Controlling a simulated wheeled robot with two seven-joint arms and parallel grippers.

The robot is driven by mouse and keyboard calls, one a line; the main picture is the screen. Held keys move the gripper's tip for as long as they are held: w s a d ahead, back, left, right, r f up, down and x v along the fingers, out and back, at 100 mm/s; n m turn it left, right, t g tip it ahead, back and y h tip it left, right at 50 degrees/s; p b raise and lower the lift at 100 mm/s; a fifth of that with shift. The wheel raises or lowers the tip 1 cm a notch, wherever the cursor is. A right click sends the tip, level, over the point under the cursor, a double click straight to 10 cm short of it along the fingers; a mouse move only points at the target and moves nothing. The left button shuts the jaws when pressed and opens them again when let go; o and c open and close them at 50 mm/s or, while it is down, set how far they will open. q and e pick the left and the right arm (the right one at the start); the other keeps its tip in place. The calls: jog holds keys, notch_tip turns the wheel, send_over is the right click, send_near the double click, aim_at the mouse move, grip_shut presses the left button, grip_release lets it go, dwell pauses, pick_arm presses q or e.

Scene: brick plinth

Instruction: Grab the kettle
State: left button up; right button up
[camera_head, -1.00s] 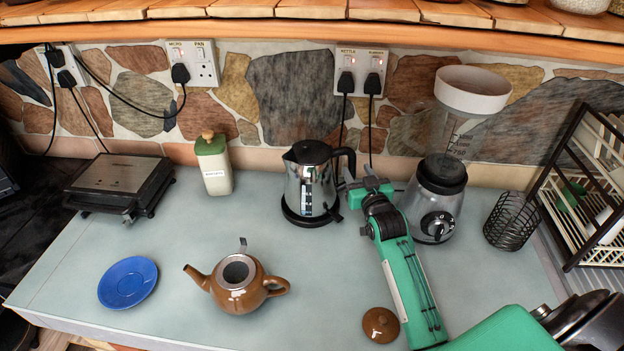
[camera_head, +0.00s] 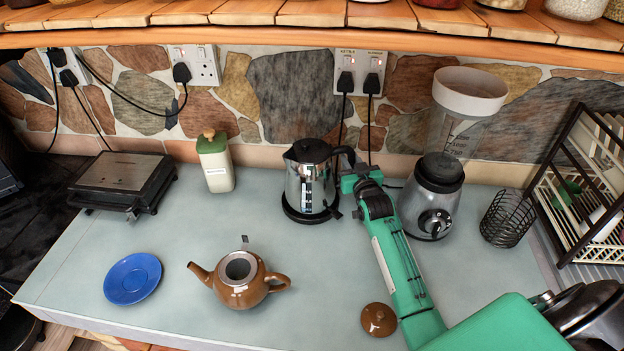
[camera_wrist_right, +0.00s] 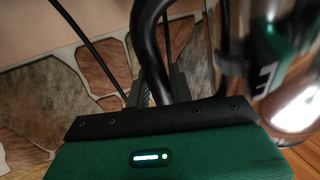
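The kettle (camera_head: 305,185) is shiny steel with a black lid and handle. It stands upright on its black base near the back wall, handle to the right. My right gripper (camera_head: 352,176) is at the handle, with its arm reaching in from the lower right. In the right wrist view the black handle (camera_wrist_right: 150,45) runs down to the green gripper housing, and the steel kettle body (camera_wrist_right: 295,100) is at the right. The fingertips are mostly hidden, so I cannot tell whether they are closed on the handle. My left gripper is not in view.
A blender (camera_head: 432,200) stands close right of my right gripper. A brown teapot (camera_head: 240,285), its loose lid (camera_head: 379,319) and a blue saucer (camera_head: 132,278) are in front. A green-topped canister (camera_head: 216,170) and a grill (camera_head: 122,180) stand left. A wooden shelf (camera_head: 300,22) overhangs the back.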

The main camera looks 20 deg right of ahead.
grip_shut()
dwell(1.0)
jog(key=shift+r, duration=0.3)
jog(key=shift+w+f, duration=0.1)
jog(key=shift+w, duration=0.05)
